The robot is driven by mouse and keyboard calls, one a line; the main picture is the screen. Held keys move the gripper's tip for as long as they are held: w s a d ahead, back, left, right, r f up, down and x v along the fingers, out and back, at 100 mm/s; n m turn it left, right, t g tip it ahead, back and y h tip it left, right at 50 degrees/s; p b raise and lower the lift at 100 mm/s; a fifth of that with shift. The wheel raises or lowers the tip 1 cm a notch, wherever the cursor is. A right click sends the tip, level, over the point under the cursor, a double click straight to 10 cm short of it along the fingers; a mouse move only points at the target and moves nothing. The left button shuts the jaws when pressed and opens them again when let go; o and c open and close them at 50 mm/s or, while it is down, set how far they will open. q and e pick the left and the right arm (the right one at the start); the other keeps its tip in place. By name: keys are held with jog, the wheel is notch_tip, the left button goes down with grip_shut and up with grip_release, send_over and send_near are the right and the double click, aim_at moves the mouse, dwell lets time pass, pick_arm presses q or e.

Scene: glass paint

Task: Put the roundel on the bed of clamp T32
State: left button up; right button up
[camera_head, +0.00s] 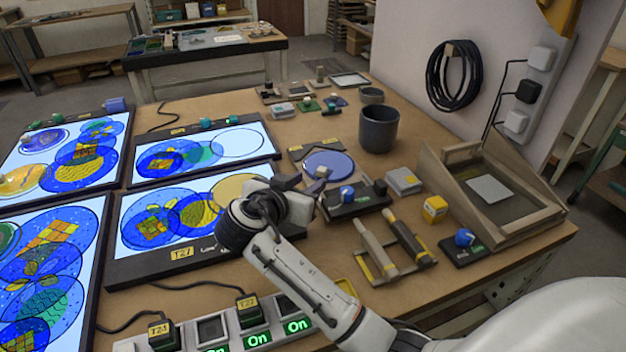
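A flat blue round disc (336,161), which looks like the roundel, lies toward the back middle of the bench, partly over a dark flat plate (301,152). A small pale piece shows at its front edge. Just in front of it is a black clamp-like block (366,204) with a blue knob and a green label, too small to read. I cannot tell which fixture is T32. My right gripper (304,188) reaches in from the lower right, close in front of the disc and left of the block. Its fingertips are small and dark, so its opening is unclear. My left gripper is not in view.
Lit panels with coloured glass designs (190,222) fill the left. A power strip (256,338) lies in front. Two bar tools (408,240), a yellow block (435,208), another blue-knobbed block (464,240) and a wooden frame (515,226) crowd the right.

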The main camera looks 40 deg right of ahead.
jog(key=v, duration=0.7)
jog(key=shift+s+a+r, duration=0.1)
jog(key=shift+s+a, duration=0.15)
